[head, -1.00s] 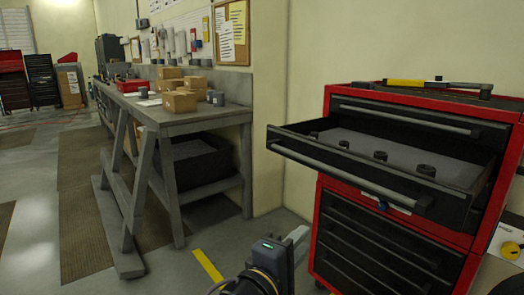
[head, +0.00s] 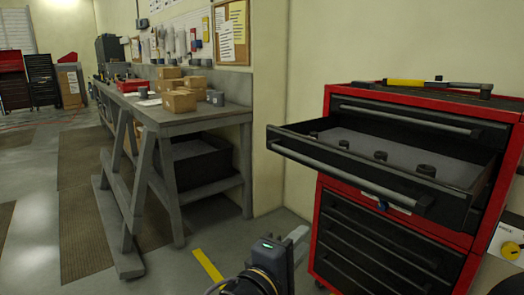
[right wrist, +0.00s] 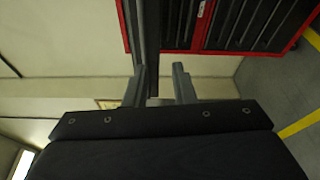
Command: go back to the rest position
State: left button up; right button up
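My right gripper (head: 299,236) shows low in the head view, in front of the red and black tool cabinet (head: 393,221) and left of it. In the right wrist view its two grey fingers (right wrist: 160,67) stand apart with nothing held between them. The cabinet shows behind them, with a long dark bar running up the picture between the fingers and beyond. The cabinet's upper drawer (head: 352,172) is pulled out, with several small dark round parts in it. My left gripper is in no view.
A yellow and black tool (head: 405,83) lies on the cabinet top. A workbench (head: 190,118) with cardboard boxes (head: 180,101) stands along the wall at left. The open drawer juts out above and right of my right gripper. The floor at left is clear.

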jog(key=shift+d, duration=0.1)
jog(key=s+d+f+m+g+y, duration=0.25)
jog(key=d+f+g, duration=0.3)
jog(key=d, duration=0.35)
jog(key=s+d+f+m+g+y, duration=0.1)
jog(key=s+d+f+m+g, duration=0.1)
jog(key=s+d+f+g, duration=0.35)
jog(key=s+d+f+m+y, duration=0.2)
jog(key=s+f+m+y, duration=0.3)
jog(key=s+f+y, duration=0.4)
notch_tip(320, 180, up, 22)
jog(key=s+a+m+t+y+p, duration=0.1)
jog(key=m+p, duration=0.3)
jog(key=p, duration=1.5)
jog(key=shift+s+a+f+t, duration=0.2)
jog(key=shift+s+a+t, duration=0.3)
jog(key=shift+a, duration=0.2)
jog(key=shift+y, duration=0.25)
